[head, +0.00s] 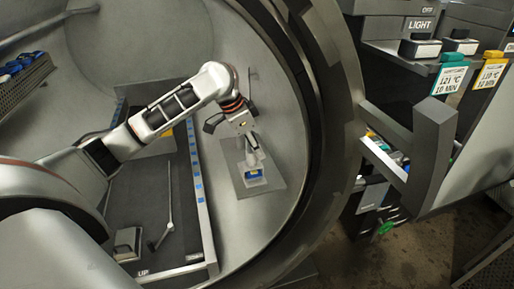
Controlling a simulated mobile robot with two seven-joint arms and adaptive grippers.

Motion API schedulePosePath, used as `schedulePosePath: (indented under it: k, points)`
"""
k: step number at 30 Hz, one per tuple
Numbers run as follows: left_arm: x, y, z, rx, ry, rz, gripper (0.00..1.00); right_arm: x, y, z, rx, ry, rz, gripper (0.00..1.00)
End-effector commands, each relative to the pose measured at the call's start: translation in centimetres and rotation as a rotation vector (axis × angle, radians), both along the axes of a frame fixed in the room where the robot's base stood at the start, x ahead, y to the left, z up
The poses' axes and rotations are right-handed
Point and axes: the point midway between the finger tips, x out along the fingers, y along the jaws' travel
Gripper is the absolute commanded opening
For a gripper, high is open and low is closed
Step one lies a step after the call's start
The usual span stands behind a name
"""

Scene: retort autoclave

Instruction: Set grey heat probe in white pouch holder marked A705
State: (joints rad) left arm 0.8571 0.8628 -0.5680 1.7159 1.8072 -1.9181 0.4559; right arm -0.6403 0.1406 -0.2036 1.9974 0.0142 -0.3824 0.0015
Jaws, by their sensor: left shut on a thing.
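My left gripper (252,152) reaches into the round chamber and points down. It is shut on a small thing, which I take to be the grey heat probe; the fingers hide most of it. I cannot tell whether the probe touches the holder, and no A705 marking is readable at this size. My right gripper is not in view.
The chamber's thick dark rim (342,110) curves close to the right of my left arm. A dark tray (209,235) with a blue-marked side rail lies left of the holder. A rack (25,82) with blue items is at upper left. A control panel (420,50) stands outside, right.

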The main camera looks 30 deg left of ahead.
Motion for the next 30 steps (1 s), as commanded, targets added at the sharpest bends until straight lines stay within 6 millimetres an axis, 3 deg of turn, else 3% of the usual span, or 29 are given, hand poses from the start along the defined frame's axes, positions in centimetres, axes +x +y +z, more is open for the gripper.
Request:
schedulePosePath:
  k: [8, 9, 11, 23, 30]
  points:
    - [0.0, 0.0, -0.2, 0.000, 0.000, 0.000, 0.00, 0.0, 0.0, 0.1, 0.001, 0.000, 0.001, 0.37]
    - [0.0, 0.0, -0.2, 0.000, 0.000, 0.000, 0.23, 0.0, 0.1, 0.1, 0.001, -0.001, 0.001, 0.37]
    - [0.0, 0.0, -0.2, 0.000, 0.000, 0.000, 0.38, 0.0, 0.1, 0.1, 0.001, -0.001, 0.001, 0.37]
    - [-0.1, 0.1, 0.1, 0.001, -0.001, -0.001, 0.38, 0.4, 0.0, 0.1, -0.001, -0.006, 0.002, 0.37]
    - [-1.0, 1.1, 3.5, 0.004, -0.006, 0.001, 0.38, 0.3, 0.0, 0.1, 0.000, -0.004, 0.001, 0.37]
